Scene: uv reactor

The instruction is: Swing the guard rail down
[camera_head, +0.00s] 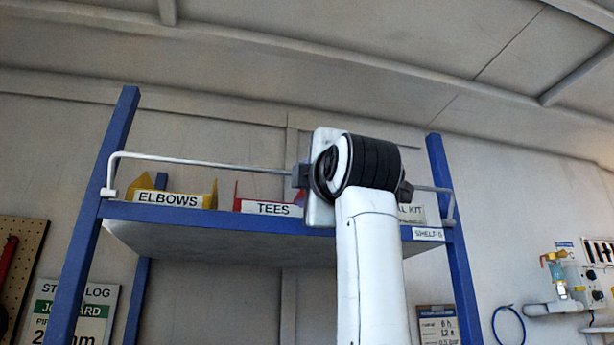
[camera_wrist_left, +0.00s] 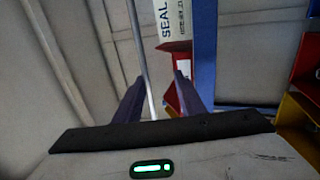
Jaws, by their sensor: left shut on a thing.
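The guard rail (camera_head: 215,163) is a thin white bar with bent ends. It runs across the front of the blue shelf rack (camera_head: 275,222), raised above the shelf edge and in front of the bins. My left arm rises in front of the shelf, and its wrist hides part of the rail right of the middle. In the left wrist view, the rail (camera_wrist_left: 138,50) runs as a pale bar between the dark fingers of my left gripper (camera_wrist_left: 158,85), which is shut on it. The exact contact is hard to see. My right gripper is not in view.
Behind the rail stand a yellow ELBOWS bin (camera_head: 172,199), a red TEES bin (camera_head: 268,206) and a partly hidden kit label (camera_head: 411,214). Blue uprights (camera_head: 97,190) flank the shelf. A valve assembly (camera_head: 556,270) is on the right wall. The space above the rail is clear.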

